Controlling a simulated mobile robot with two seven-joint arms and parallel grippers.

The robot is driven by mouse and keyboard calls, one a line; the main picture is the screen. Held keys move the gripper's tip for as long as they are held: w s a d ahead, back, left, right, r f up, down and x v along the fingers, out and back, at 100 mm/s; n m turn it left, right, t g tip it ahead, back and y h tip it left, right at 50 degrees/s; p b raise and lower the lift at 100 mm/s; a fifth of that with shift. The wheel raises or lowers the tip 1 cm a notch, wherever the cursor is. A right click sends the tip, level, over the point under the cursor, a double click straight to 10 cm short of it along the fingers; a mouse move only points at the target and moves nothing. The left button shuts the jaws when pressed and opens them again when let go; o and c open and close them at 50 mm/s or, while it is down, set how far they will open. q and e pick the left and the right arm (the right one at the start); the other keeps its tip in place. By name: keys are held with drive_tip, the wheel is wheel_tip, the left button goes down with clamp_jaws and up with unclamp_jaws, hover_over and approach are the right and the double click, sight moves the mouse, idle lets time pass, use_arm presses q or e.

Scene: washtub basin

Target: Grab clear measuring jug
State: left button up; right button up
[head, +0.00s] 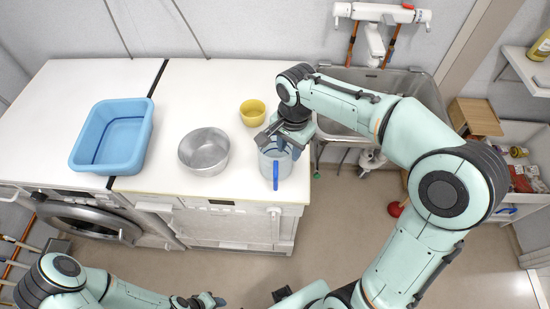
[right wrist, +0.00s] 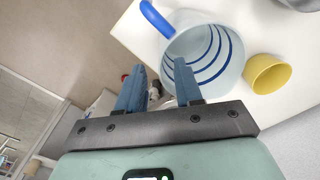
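The clear measuring jug (head: 275,166) stands upright near the front right edge of the white counter, its blue handle toward the front. It also shows in the right wrist view (right wrist: 222,75), where I look into its mouth and see blue rings. My right gripper (head: 284,146) is at the jug's rim. In the right wrist view its blue fingers (right wrist: 158,85) are spread apart; one overlaps the jug's mouth and the other is outside it. Whether they touch the jug is unclear. My left gripper (head: 205,300) is low at the bottom edge, far from the jug; its fingers are unclear.
A yellow cup (head: 253,113) stands just behind the jug, and a metal bowl (head: 204,151) is to its left. A blue basin (head: 112,137) sits farther left on the counter (head: 210,85). A metal sink (head: 345,78) adjoins on the right.

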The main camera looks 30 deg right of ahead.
sight(289, 161)
drive_tip(key=f, duration=0.8)
drive_tip(key=shift+w+d+f, duration=0.15)
drive_tip(key=shift+w+d, duration=0.05)
drive_tip(key=shift+w, duration=0.15)
clamp_jaws()
